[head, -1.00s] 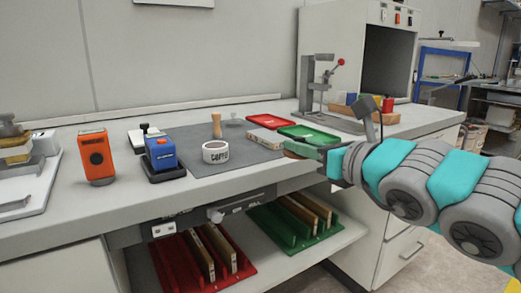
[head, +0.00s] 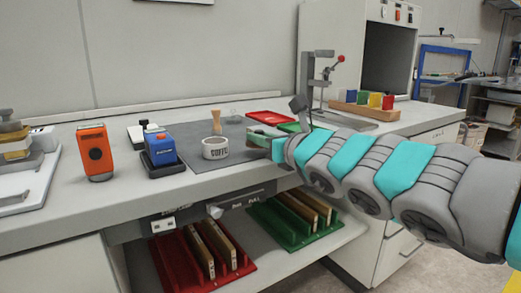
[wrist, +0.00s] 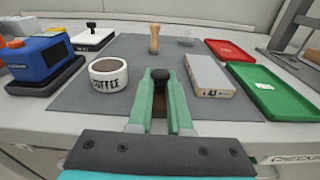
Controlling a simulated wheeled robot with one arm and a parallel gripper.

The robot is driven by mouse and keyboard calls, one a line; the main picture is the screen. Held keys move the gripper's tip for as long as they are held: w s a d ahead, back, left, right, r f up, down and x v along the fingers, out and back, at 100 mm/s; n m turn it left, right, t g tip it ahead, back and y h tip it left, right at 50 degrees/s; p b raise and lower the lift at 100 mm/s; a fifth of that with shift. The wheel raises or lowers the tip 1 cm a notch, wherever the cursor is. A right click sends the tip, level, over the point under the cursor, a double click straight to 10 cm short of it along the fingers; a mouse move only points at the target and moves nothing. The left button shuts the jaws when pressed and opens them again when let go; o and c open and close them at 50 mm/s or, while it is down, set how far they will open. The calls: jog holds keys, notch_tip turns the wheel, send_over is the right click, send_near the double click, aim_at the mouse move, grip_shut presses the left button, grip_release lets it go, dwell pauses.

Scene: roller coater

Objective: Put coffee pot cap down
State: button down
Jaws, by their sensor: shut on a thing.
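The coffee pot (head: 215,149) is a low white pot lettered COFFEE on the grey mat. In the wrist view the coffee pot (wrist: 108,75) has an open top showing brown contents. My gripper (wrist: 160,82), with green fingers, is just right of the pot and apart from it. It is shut on a small dark thing with a black knob (wrist: 160,74), apparently the coffee pot cap. The fingers hide most of it. In the head view my gripper (head: 262,142) is above the mat's right front part, and the cap cannot be made out.
A wooden-handled tool (wrist: 154,40) stands behind the pot. A pale box (wrist: 208,76) lies close right of my gripper, with green (wrist: 267,92) and red (wrist: 230,51) trays beyond. A blue device (wrist: 44,62) stands left. The grey mat (wrist: 130,102) has bare room around the pot.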

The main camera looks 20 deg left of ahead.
jog(key=shift+f, duration=1.2)
jog(key=shift+f+b, duration=0.15)
jog(key=shift+b, duration=0.15)
jog(key=c, duration=0.8)
grip_release()
jog(key=shift+r, duration=0.2)
jog(key=shift+v, duration=6)
